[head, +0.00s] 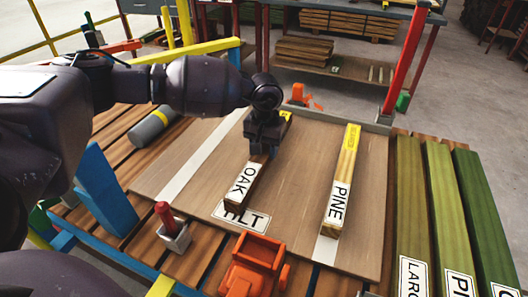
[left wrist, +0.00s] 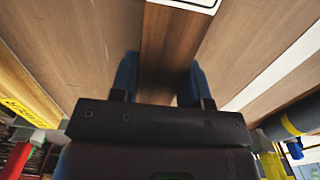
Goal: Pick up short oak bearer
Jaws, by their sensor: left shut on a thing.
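The short oak bearer (head: 246,186) is a brown wooden bar with a white OAK label on its near end. It lies on a wooden board (head: 295,200) in the middle of the head view. My left gripper (head: 262,150) is over its far part, pointing down, and shut on it. In the left wrist view the bearer (left wrist: 168,45) runs between the two dark blue fingers, one on each side. The bearer's near end partly covers a white label on the board ending in "LT". I cannot tell whether the bearer is lifted. My right gripper is not in view.
A bar labelled PINE (head: 343,182) with a yellow top lies to the right on the board. Green beams (head: 445,205) are at far right.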

